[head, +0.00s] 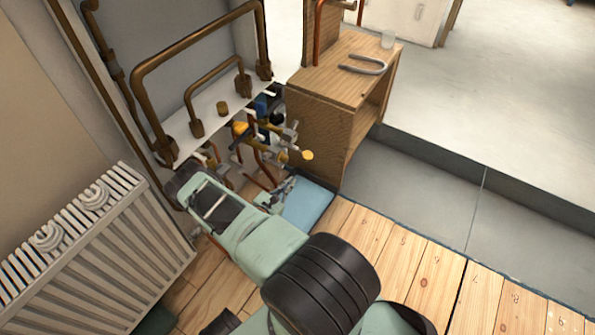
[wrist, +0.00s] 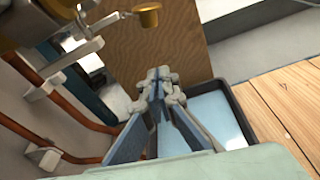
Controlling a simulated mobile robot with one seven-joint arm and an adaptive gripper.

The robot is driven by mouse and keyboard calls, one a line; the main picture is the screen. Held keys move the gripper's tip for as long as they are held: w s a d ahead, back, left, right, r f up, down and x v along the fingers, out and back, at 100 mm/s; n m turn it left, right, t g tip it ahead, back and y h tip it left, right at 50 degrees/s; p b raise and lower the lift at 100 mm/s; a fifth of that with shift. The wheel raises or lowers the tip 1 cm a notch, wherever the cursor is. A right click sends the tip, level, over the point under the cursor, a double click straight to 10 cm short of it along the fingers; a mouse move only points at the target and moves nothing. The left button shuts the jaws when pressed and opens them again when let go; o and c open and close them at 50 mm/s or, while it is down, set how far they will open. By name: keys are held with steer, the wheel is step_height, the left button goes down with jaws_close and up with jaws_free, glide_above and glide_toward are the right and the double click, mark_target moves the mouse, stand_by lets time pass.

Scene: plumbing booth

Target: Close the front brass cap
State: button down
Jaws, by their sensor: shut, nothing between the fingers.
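A round brass cap (head: 307,155) stands out at the right end of the pipe fittings in the head view. It also shows at the top of the wrist view (wrist: 148,17), by the end of a thin metal piece; whether it is open or closed is unclear. My gripper (head: 288,184) is low beside the wooden cabinet, below the cap and apart from it. In the wrist view my gripper (wrist: 159,76) has its fingers together and empty, over a blue-bottomed tray. The fittings behind the cap are partly hidden and crowded.
Copper pipes (wrist: 60,152) run along the left of the wrist view. The wooden cabinet (head: 318,125) stands close on the right of the fittings. The dark-rimmed tray (head: 308,205) lies on the floor. A white radiator (head: 90,250) is at left. The plank floor at right is clear.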

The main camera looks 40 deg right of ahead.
mark_target(305, 155)
steer(key=b+x, duration=0.4)
steer(key=x, duration=0.5)
steer(key=shift+s+d+r, duration=0.1)
steer(key=shift+r, duration=0.9)
steer(key=shift+s+d+r, duration=0.1)
steer(key=shift+r, duration=0.9)
